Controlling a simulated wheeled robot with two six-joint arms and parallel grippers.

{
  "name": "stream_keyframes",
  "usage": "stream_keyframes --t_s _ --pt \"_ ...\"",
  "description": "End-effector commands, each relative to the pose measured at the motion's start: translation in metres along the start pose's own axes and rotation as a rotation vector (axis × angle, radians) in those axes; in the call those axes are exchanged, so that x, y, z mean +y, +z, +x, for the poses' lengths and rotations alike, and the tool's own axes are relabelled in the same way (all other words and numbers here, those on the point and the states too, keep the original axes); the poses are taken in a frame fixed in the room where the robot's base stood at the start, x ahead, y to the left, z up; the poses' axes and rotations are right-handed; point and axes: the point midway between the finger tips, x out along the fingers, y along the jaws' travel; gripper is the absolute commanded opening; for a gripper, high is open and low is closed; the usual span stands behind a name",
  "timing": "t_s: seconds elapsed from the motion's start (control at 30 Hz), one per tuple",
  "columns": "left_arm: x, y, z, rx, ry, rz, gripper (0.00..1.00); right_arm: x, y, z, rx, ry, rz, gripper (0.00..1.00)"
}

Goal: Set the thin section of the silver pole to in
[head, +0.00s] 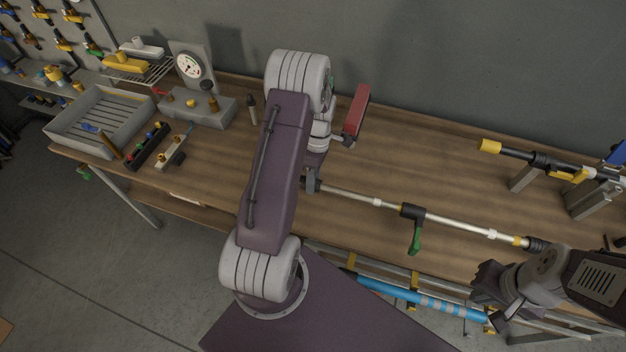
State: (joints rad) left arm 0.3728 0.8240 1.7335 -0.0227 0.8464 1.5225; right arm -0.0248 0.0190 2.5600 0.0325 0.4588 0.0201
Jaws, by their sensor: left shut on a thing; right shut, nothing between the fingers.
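The silver pole (460,226) lies across the front half of the workbench, sloping down to the right. A black clamp with a green lever (415,240) sits near its middle, and the lever sticks out toward the front edge. A yellow band and a black grip (540,246) are at its right end, partly behind my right arm. My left gripper (313,181) is shut on the dark left end of the silver pole. My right gripper (487,282) is shut and empty, in front of the pole's right end. Its fingertips are hard to make out.
A red block-like object (356,110) is beside my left wrist. A yellow-tipped black pole rests on grey stands (590,197) at the right. A blue pole (385,289) lies below the front edge. A grey tray (68,132) and a gauge (188,67) are left.

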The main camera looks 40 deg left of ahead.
Motion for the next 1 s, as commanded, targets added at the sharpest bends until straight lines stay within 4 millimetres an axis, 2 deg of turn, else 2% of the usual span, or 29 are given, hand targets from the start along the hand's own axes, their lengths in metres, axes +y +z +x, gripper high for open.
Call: stream_keyframes --t_s 0.47,0.57,0.67,0.9,1.0 --pt "0.001 0.0 -0.002 0.0 0.003 0.0 0.0 0.0 0.0 0.0 0.0 0.0 0.0 0.0" --pt "0.001 0.006 -0.002 0.0 0.004 0.002 0.0 0.0 0.0 -0.001 0.0 0.0 0.0 0.0" --pt "0.002 0.027 -0.003 0.001 0.004 0.006 0.0 0.0 0.0 -0.004 0.0 0.0 0.0 0.0" --pt "0.002 0.098 -0.003 0.0 0.006 0.007 0.0 0.0 -0.001 -0.011 0.0 0.0 0.0 0.0" --pt "0.002 0.121 -0.003 0.0 0.007 0.005 0.0 0.0 -0.001 -0.013 0.0 0.0 0.0 0.0"
